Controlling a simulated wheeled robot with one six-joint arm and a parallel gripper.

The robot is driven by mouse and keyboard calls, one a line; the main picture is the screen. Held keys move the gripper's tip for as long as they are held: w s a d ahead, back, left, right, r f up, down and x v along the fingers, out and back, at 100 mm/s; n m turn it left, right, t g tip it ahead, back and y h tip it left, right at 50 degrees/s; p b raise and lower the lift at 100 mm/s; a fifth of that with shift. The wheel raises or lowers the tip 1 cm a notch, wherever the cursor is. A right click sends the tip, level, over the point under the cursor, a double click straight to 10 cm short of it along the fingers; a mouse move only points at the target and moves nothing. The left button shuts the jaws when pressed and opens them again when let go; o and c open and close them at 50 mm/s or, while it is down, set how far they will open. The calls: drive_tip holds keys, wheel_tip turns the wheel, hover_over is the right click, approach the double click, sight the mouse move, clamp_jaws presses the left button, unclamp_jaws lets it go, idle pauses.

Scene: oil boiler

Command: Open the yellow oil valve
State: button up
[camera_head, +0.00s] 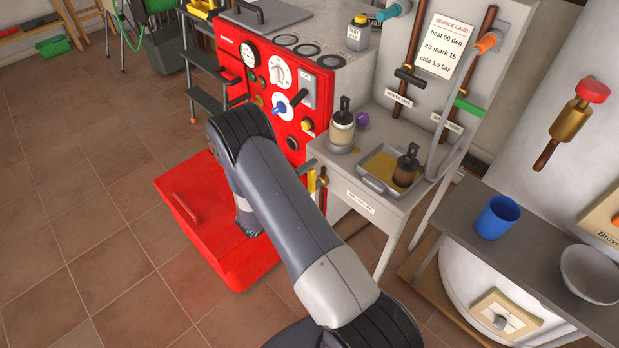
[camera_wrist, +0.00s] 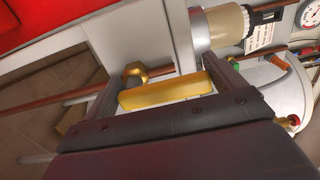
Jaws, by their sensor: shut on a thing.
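The yellow oil valve has a yellow lever (camera_wrist: 165,91) and a brass body (camera_wrist: 135,72) on a copper pipe. In the wrist view the lever lies between the two dark fingers of my gripper (camera_wrist: 160,72), which is shut on it along its length. In the head view a small part of the yellow lever (camera_head: 311,181) shows beside my arm, below the left end of the grey bench. My arm hides the gripper and much of the valve there.
The red boiler (camera_head: 275,85) stands at the back, with a red box (camera_head: 190,225) on the floor. The bench (camera_head: 340,165) holds a filter jar (camera_head: 342,132) and a tray (camera_head: 375,183) with a brush. A shelf (camera_head: 520,250) with a blue cup (camera_head: 497,217) is at right.

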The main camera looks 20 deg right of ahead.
drive_tip(key=o, duration=1.1)
drive_tip(key=v, duration=1)
drive_tip(key=shift+s+a, duration=0.15)
drive_tip(key=shift+a, duration=0.25)
drive_tip(key=shift+d, duration=0.1)
drive_tip(key=x, duration=1)
drive_tip(key=shift+d, duration=0.35)
drive_tip(key=shift+a, duration=0.1)
